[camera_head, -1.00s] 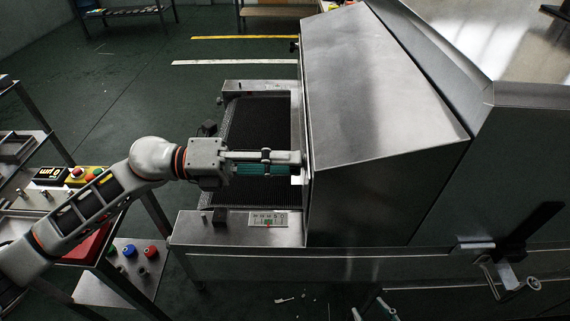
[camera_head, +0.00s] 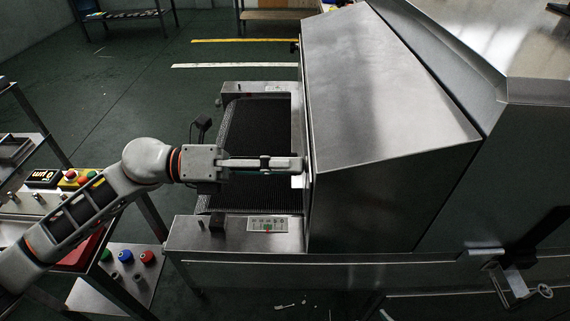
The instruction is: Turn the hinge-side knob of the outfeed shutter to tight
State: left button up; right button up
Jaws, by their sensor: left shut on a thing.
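My left gripper (camera_head: 299,165) reaches in from the left over the dark conveyor belt, its fingers pointing right. It is shut at the near-left edge of the steel dryer hood (camera_head: 385,85), where the outfeed shutter's edge is seen almost end-on. The knob between the fingertips is hidden by them, so its setting cannot be read. A small labelled panel (camera_head: 268,225) on the outfeed frame shows a green mark. Another dark knob (camera_head: 294,47) sticks out at the far end of the same edge.
The belt (camera_head: 260,125) lies under my left wrist. A black block (camera_head: 217,221) stands on the steel frame. A rack at the left holds a yellow button box (camera_head: 78,178). Open floor lies beyond the belt.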

pick_arm(q)
jog(key=o, duration=1.1)
jog(key=shift+a, duration=0.1)
jog(key=a, duration=1.2)
jog(key=shift+s+d, duration=0.1)
